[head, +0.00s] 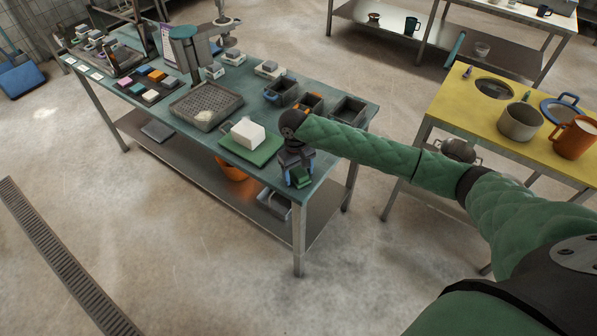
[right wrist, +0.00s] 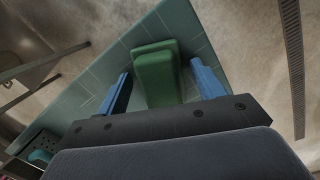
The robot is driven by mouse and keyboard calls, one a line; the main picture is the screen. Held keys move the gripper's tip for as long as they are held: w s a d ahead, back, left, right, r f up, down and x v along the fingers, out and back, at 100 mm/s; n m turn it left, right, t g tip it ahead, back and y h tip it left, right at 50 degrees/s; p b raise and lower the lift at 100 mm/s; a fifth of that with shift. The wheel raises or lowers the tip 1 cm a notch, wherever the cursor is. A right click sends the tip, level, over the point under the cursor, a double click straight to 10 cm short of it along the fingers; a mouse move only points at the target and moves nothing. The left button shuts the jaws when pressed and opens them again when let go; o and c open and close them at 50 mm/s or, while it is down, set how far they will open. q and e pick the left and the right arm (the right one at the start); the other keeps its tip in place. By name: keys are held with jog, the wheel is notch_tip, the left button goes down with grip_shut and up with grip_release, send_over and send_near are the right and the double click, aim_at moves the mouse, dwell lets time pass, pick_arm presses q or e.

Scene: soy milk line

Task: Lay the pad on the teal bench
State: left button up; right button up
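The teal bench (head: 250,88) runs across the left and middle of the head view, and its surface fills much of the right wrist view (right wrist: 100,78). A small green pad (right wrist: 157,75) lies between the fingers of my right gripper; it also shows in the head view (head: 303,173). My right gripper (head: 299,176) points down at the near right corner of the bench. In the right wrist view its blue fingers (right wrist: 161,88) stand apart, with a gap on the pad's right side. The pad's contact with the bench is hidden. My left gripper is out of view.
A green board (head: 264,153) with a white block (head: 247,133) sits just left of my right gripper. Dark bins (head: 347,109) and a perforated tray (head: 190,112) stand behind it. A yellow table (head: 450,110) with pots is at the right. Open floor lies in front.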

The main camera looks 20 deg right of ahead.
aim_at(296, 168)
dwell(0.3)
jog(key=shift+r, duration=0.25)
pick_arm(q)
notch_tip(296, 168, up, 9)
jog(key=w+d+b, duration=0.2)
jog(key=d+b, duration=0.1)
jog(key=b, duration=0.1)
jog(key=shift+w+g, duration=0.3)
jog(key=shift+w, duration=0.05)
pick_arm(e)
notch_tip(296, 168, up, 12)
jog(key=w, duration=0.1)
jog(key=shift+w+a+f, duration=0.15)
jog(key=shift+w+a, duration=0.05)
